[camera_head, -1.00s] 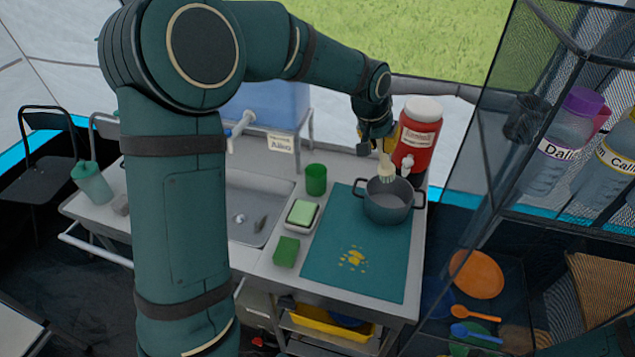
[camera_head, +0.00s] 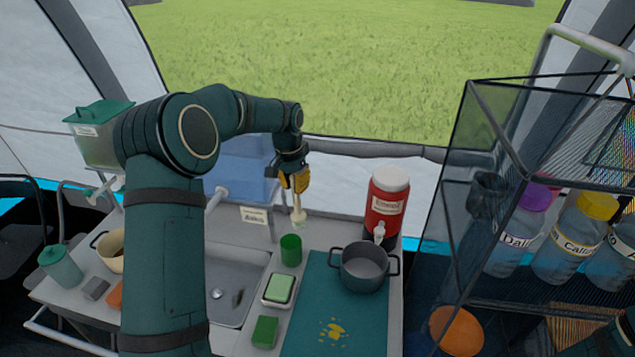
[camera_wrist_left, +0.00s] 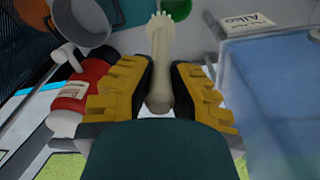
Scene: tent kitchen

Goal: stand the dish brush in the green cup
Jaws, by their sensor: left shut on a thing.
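My left gripper (camera_head: 293,179) is shut on the dish brush (camera_head: 298,213), which hangs bristle end down in the head view. In the left wrist view the pale brush (camera_wrist_left: 160,55) sits between the yellow fingers of the gripper (camera_wrist_left: 158,88). The green cup (camera_head: 291,250) stands upright on the counter, just below and slightly left of the brush in the head view. The brush and cup look apart. In the left wrist view only part of a green rounded thing shows at the top edge. My right gripper is not in view.
A dark pot (camera_head: 362,270) stands on the teal mat (camera_head: 335,318), right of the cup. A green sponge lies on a white dish (camera_head: 279,289) in front of the cup. The red jug (camera_head: 386,205) and a blue water tank (camera_head: 240,176) stand behind. The sink (camera_head: 232,284) lies left.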

